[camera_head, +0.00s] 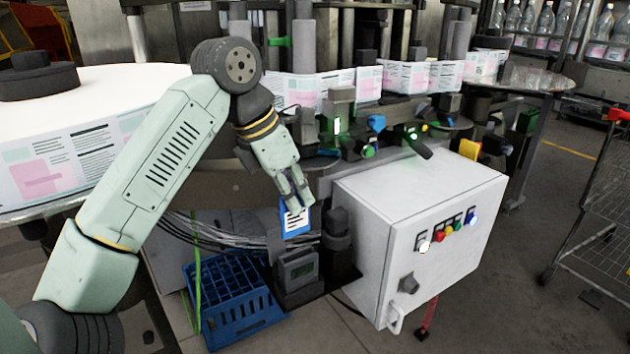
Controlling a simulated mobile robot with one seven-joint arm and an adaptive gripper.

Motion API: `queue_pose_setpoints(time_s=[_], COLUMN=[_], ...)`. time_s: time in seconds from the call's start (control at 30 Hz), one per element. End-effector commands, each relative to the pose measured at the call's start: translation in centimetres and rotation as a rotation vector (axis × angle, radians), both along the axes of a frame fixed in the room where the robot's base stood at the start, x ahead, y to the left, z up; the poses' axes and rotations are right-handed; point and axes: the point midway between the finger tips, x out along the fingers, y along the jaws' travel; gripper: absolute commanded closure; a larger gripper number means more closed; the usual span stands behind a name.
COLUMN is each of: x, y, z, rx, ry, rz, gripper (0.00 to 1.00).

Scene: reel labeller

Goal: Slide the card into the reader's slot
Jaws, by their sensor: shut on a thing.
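The card (294,221) is blue with a white printed panel and hangs below my gripper (297,206). My gripper points down and its fingers are shut on the card's upper part. A small dark grey device with a display (299,268), which looks like the reader, stands below the card, left of the white control box. The card's lower edge is above the device and appears apart from it. The slot itself cannot be made out in this view.
A white control box (400,250) with coloured buttons and a handle stands to the right. A blue crate (232,300) is at the lower left of the reader. Grey cables (245,228) run behind the card. A dark cylindrical post (337,232) stands right beside the card.

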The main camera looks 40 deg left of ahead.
Motion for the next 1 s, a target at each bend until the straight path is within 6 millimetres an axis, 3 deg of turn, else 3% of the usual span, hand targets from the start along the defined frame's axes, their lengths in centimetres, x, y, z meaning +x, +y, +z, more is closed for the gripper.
queue_pose_setpoints(time_s=[0.27,0.7,1.0], x=[0.0,0.0,0.0], y=[0.0,0.0,0.0], z=[-0.9,-4.0,-4.0], rx=[0.000,-0.001,0.001], ry=[0.000,-0.001,0.000], rz=[0.000,-0.001,-0.002], gripper=[1.00,1.00,1.00])
